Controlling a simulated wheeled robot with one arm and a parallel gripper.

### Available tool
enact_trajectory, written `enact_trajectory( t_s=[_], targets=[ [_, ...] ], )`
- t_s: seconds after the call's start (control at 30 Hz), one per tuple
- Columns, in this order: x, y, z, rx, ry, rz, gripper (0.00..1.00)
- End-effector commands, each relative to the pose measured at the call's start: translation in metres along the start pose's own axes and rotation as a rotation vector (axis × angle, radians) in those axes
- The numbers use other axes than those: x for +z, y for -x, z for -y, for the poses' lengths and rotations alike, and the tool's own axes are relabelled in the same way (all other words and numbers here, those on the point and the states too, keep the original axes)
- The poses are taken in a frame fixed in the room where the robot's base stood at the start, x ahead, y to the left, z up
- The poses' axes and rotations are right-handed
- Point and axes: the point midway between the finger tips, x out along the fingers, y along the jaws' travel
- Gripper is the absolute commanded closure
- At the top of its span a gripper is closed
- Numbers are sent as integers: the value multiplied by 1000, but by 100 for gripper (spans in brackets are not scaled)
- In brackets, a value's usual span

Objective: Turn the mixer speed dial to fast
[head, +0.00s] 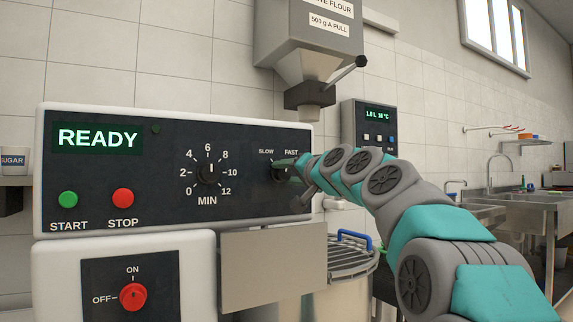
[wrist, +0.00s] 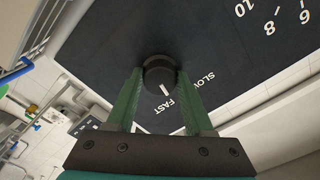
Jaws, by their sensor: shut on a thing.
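The mixer speed dial (head: 277,174) is a black round knob at the right of the control panel (head: 237,200), below the words SLOW and FAST. It is mostly hidden by my gripper in the head view. In the wrist view the dial (wrist: 159,74) sits between my two green fingers, and its white pointer line points roughly towards FAST. My gripper (head: 285,163) is shut on the dial, with one finger on each side in the wrist view (wrist: 159,80).
The minute dial (head: 208,173), green START button (head: 68,199) and red STOP button (head: 123,197) are left on the same panel; its display reads READY. A flour hopper (head: 308,66) with a lever hangs above. A wire guard with a blue handle (head: 355,237) is below right.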

Motion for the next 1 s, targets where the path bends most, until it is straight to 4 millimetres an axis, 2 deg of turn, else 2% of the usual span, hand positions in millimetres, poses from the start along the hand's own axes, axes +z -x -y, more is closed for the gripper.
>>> enact_trajectory(
  t_s=[0.07,0.5,1.0],
  targets=[
    [-3,1,5,-2,-70,0,100],
    [-1,0,1,2,-362,2,100],
    [-1,0,0,-1,-443,-3,100]
  ],
)
